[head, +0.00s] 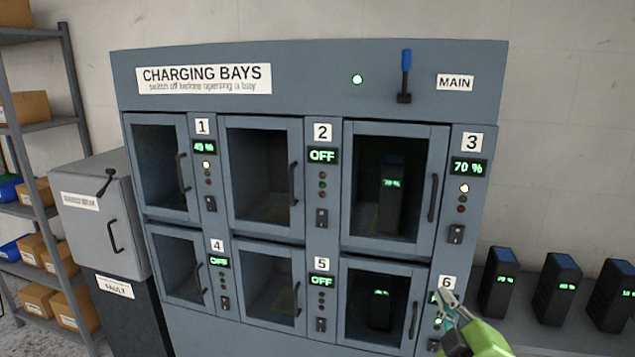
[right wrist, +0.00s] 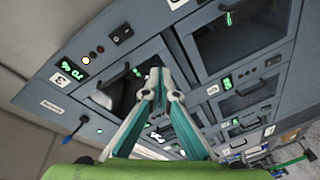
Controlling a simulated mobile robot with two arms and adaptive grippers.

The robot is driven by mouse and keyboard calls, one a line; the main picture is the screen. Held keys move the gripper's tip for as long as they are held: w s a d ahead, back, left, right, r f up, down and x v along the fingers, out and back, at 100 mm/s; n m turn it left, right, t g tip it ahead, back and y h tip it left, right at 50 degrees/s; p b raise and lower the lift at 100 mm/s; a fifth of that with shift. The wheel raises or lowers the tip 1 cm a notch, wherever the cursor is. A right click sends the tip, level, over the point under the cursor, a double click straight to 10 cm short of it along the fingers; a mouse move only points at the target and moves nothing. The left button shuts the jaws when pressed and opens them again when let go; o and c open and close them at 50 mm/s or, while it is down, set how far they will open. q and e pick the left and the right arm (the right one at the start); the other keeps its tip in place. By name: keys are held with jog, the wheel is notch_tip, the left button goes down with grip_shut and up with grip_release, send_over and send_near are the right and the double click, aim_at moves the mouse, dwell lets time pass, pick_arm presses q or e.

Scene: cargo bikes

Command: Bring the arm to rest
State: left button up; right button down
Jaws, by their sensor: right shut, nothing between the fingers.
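My right gripper (head: 447,305) is at the lower right of the head view, in front of the bay 6 panel, partly covering its display. Its fingers are shut and empty; it also fills the middle of the right wrist view (right wrist: 165,85). I cannot tell from these views whether it touches the panel. The grey charging cabinet (head: 300,65) stands behind it, with its doors closed. A battery (head: 391,200) stands in bay 3, which reads 70 %. Another battery (head: 380,312) stands in bay 6. My left gripper is not in the head view.
The MAIN lever (head: 405,75) has its blue handle up, beside a lit lamp (head: 357,79). Several batteries (head: 556,290) stand on a shelf at right. A grey box (head: 100,215) and shelving (head: 35,130) with bins are at left. A small green item (right wrist: 292,160) is unclear.

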jog(key=s+a+f+m+g, duration=0.1)
jog(key=s+f+m+g, duration=0.15)
jog(key=s+f, duration=0.5)
jog(key=s+f+m+g, duration=0.2)
jog(key=s+f+g, duration=0.2)
jog(key=f, duration=0.6)
jog(key=s+a+f+m+g, duration=0.1)
jog(key=s+f+g, duration=0.25)
jog(key=s, duration=0.35)
jog(key=s+a+f+m+g+y, duration=0.1)
jog(key=s+f+m+g, duration=0.1)
jog(key=s+f, duration=0.35)
jog(key=s+a+f+m+g, duration=0.1)
jog(key=s+f+g, duration=0.15)
jog(key=s, duration=0.65)
notch_tip(320, 180, down, 27)
jog(key=s, duration=0.2)
jog(key=s+d+f+g, duration=0.2)
jog(key=s+f, duration=1.3)
jog(key=s, duration=0.1)
jog(key=shift+s+d+n, duration=0.2)
jog(key=shift+d+n, duration=0.15)
jog(key=shift+d, duration=0.05)
